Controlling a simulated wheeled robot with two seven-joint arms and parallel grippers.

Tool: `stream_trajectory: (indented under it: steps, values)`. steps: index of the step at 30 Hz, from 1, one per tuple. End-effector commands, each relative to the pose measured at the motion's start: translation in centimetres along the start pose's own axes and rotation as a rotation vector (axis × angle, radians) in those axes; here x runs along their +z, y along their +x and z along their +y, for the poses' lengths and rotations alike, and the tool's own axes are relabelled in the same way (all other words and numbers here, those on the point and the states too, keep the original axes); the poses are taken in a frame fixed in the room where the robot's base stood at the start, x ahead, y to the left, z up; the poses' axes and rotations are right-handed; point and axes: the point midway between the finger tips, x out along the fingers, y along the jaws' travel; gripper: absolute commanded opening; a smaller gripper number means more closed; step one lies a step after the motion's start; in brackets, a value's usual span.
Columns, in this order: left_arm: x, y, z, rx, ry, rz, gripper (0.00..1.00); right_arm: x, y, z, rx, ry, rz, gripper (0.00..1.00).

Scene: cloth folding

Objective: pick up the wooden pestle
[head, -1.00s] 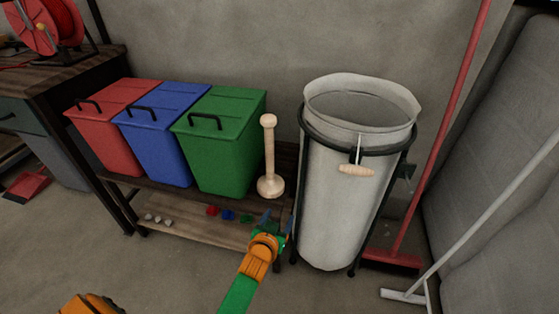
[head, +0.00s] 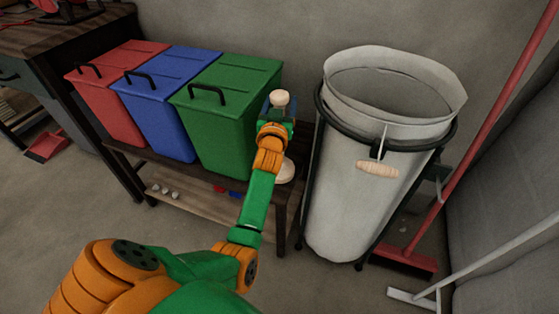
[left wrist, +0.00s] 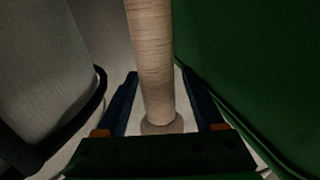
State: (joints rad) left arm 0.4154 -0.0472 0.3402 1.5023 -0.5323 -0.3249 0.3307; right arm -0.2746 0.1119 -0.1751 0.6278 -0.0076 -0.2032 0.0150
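The pale wooden pestle (head: 280,97) stands upright on the wooden bench, right of the green bin. Its knob shows above my left gripper (head: 278,113) and part of its round base shows below; the shaft is mostly hidden. In the left wrist view, the pestle shaft (left wrist: 152,60) rises between the two dark blue fingers of my left gripper (left wrist: 162,100). The fingers are apart, with a gap on each side of the shaft. My right gripper is not in view.
The green bin (head: 228,125) stands close left of the pestle, with blue (head: 165,110) and red (head: 112,95) bins beyond. A tall pale waste bin (head: 350,190) in a black frame stands close on the right. A red broom (head: 405,255) leans farther right.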

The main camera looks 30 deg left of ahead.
Motion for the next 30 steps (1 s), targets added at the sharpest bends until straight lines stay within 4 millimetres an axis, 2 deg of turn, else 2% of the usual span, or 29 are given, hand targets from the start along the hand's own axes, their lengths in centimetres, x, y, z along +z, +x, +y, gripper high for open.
stream_trajectory:
  steps: [1,6,7,8,19,30]
  values:
    - [0.0,0.0,0.0,0.0,0.0,0.0,0.57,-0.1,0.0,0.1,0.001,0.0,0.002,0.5]
    - [0.0,0.0,0.0,0.001,0.0,-0.001,0.11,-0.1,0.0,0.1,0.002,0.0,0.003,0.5]
    - [0.0,0.0,0.0,0.001,0.0,-0.001,0.03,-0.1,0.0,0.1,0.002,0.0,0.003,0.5]
    - [0.0,0.0,0.0,0.001,0.0,-0.001,0.0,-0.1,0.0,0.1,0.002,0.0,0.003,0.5]
    - [-0.5,0.0,0.0,0.001,0.0,0.003,0.0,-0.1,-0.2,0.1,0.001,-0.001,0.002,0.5]
    - [-3.9,-0.4,0.0,0.0,0.001,0.005,0.0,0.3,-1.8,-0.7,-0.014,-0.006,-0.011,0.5]
